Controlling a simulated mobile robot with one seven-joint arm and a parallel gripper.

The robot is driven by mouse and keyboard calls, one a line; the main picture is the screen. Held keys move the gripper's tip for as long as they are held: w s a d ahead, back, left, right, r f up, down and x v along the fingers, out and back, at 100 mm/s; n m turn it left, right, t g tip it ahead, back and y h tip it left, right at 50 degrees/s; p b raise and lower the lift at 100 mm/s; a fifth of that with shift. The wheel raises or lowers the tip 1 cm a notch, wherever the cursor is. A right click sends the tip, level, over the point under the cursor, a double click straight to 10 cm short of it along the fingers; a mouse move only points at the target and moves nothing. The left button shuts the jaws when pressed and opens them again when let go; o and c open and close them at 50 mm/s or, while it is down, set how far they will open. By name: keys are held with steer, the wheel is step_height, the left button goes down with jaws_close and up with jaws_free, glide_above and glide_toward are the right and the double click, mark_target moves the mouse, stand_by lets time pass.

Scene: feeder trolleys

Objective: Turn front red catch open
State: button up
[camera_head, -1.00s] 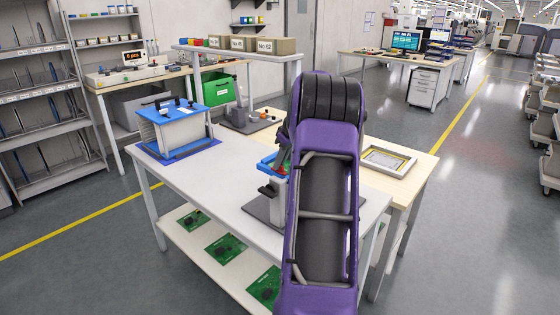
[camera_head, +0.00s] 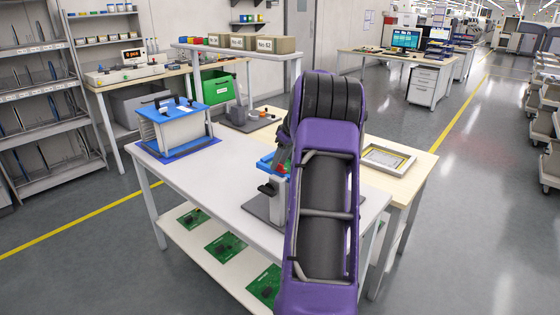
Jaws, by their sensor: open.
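No catch can be clearly made out as the front red catch. A grey fixture with a blue top (camera_head: 266,163) stands on the white table, partly hidden behind my purple arm. Small red and green patches show at its top beside the arm. A black part (camera_head: 268,187) sticks out at its front left. My gripper is hidden behind my own arm, so its fingers and any contact with the fixture cannot be seen.
A blue-topped fixture (camera_head: 174,112) stands on a blue mat at the white table's (camera_head: 215,185) left. A framed tray (camera_head: 387,159) lies on the wooden table at right. Green boards lie on the shelf below. The white table is clear between the fixtures.

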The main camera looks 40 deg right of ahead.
steer(key=shift+r, duration=0.1)
steer(key=p+v, duration=0.1)
steer(key=v, duration=1.6)
steer(key=shift+s+p, duration=0.15)
steer(key=shift+p, duration=0.2)
